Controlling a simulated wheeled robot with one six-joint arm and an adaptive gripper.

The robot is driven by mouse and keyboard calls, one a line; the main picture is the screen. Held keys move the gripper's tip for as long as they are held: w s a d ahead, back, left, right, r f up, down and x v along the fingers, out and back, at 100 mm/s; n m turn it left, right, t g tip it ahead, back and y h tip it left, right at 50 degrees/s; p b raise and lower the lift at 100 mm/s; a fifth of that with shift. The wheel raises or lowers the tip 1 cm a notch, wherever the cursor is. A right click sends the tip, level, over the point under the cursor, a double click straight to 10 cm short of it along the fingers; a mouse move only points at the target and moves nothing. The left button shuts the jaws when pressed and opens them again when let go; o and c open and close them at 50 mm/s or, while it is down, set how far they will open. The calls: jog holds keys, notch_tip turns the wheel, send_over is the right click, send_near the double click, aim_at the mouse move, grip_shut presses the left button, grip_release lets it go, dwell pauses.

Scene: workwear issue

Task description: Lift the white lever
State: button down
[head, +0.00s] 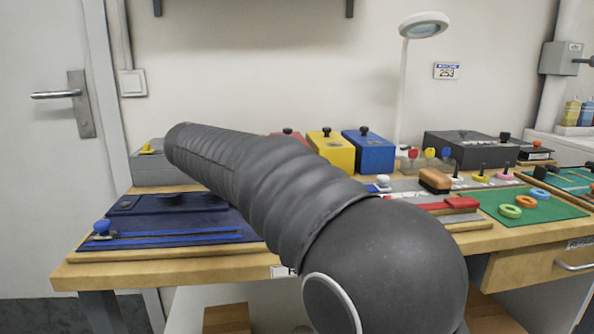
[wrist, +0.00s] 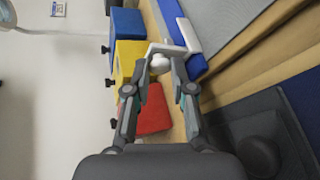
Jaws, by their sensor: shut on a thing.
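In the wrist view, my gripper (wrist: 165,52) has its two fingers closed around a round white knob (wrist: 160,63), the handle of the white lever. The lever's stem is mostly hidden by the fingers. A blue strip with a white bar (wrist: 190,35) lies just beyond the fingertips. In the head view, my arm crosses the bench and hides my gripper. A white knob (head: 383,180) shows above the arm there; I cannot tell whether it is the one held.
Red, yellow (head: 331,150) and blue (head: 369,151) boxes with black knobs stand behind on the wooden bench (head: 130,263). A dark blue tray (head: 185,218) with a blue knob is at left. A green mat (head: 540,212) with rings is at right. A lamp (head: 424,25) rises behind.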

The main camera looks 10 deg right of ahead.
jog(key=shift+f, duration=0.15)
jog(key=c, duration=1)
grip_release()
jog(key=shift+a, duration=0.1)
jog(key=v, duration=1.2)
jog(key=shift+s, duration=0.1)
